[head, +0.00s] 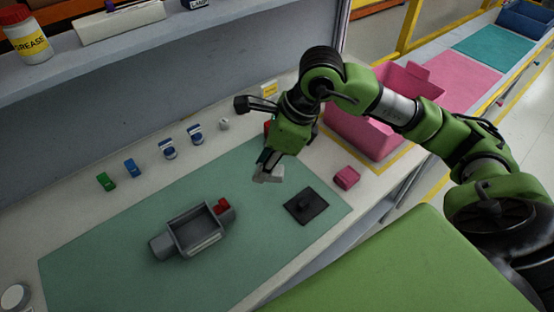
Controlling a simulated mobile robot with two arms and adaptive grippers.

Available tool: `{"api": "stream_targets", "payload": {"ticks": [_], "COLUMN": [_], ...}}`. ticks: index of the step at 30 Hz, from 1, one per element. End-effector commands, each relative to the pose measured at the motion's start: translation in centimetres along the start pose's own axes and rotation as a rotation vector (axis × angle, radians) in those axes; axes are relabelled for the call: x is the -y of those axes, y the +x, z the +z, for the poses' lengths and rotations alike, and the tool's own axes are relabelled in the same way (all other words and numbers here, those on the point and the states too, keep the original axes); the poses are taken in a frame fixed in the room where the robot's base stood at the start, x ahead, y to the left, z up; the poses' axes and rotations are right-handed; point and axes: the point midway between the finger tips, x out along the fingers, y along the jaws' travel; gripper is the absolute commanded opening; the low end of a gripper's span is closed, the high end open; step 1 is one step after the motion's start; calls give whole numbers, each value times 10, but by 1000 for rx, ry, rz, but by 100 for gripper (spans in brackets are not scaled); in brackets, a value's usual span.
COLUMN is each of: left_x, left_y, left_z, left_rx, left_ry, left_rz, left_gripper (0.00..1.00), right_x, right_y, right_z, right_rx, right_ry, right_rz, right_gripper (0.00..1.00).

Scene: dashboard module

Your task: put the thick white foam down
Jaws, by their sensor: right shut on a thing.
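My right gripper (266,168) points down over the green mat (120,245), between the grey dashboard module and the black square part. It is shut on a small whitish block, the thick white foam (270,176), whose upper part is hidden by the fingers. The foam seems to be just above or at the mat; I cannot tell whether it touches. The grey dashboard module (190,238) lies on the mat to the left, its open box facing up, with a red piece (222,206) at its right end. My left gripper is not in view.
A black square part (306,206) lies on the mat at right, a pink block (346,177) beside the mat. Small green (105,181) and blue (131,168) parts line the back. A pink bin (365,125) stands behind my right arm. The mat's left front is clear.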

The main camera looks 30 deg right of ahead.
Motion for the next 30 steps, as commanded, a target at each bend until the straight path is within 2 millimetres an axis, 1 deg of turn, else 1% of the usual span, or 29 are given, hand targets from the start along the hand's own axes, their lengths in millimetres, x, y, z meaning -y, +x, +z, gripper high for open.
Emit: {"api": "stream_targets", "payload": {"ticks": [1,6,11,16,18,21,26,27,30], "left_x": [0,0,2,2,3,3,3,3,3], "left_y": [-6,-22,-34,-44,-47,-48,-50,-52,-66], "left_z": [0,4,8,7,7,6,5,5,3], "left_rx": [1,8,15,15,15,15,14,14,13], "left_ry": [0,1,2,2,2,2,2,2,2], "left_rz": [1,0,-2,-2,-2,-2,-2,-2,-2], "left_gripper": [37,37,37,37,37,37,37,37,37], "right_x": [8,46,81,106,114,122,128,131,128], "right_y": [2,19,37,70,80,88,96,100,112], "right_z": [1,2,3,-5,-7,-9,-12,-13,-18], "right_rx": [0,-1,-1,-1,0,1,0,-1,-3], "right_ry": [10,12,9,8,5,4,3,4,4], "right_rz": [2,1,2,3,2,1,0,0,4], "right_gripper": [16,16,16,16,16,16,16,16,16]}}
